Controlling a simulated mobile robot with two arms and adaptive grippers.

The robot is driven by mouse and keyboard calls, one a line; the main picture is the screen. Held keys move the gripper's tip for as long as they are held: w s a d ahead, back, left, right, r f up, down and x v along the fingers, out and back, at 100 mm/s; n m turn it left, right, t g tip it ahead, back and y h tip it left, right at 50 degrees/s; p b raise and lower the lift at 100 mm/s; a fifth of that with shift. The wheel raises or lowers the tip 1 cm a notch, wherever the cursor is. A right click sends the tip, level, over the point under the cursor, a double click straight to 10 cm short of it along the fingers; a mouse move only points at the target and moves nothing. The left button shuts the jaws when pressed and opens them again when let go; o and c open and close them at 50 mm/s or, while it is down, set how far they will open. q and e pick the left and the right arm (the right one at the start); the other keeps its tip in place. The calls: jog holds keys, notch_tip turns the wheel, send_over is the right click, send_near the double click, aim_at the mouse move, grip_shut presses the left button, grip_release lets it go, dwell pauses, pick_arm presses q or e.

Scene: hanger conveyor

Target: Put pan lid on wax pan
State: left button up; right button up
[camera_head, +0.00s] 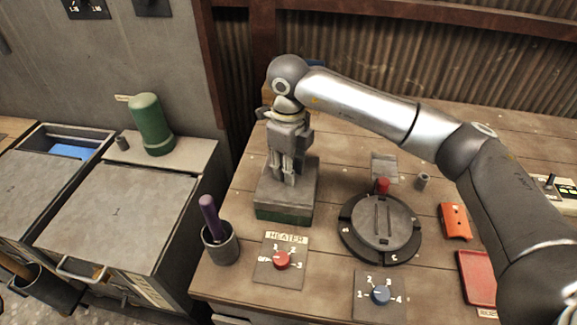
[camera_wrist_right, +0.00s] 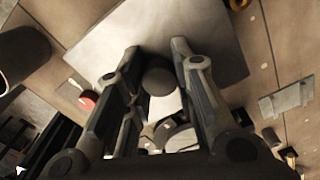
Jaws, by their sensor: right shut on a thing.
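The pan lid (camera_head: 304,190) is a grey square plate with a round knob. It is over the wax pan (camera_head: 283,214), a squarish block with a greenish lower band on the wooden table. The lid looks level and lined up with the pan; I cannot tell whether a thin gap is left. My right gripper (camera_head: 285,178) points straight down above the lid, shut on its knob. In the right wrist view the lid (camera_wrist_right: 215,60) spreads beneath the fingers (camera_wrist_right: 157,55), with the knob (camera_wrist_right: 159,82) between them. My left gripper is not in view.
A grey cup (camera_head: 221,246) with a purple-handled tool and the heater panel (camera_head: 270,271) with a red dial stand in front. A round dark hot plate (camera_head: 381,258), a blue dial (camera_head: 381,295) and an orange item (camera_head: 456,221) lie to the right. A green bottle (camera_head: 151,125) stands left.

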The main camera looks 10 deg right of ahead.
jog(key=shift+f+b, duration=0.3)
jog(key=shift+b, duration=0.1)
jog(key=o, duration=0.7)
jog(key=shift+o, duration=0.6)
jog(key=o, duration=0.5)
jog(key=shift+c, duration=0.2)
notch_tip(320, 180, up, 12)
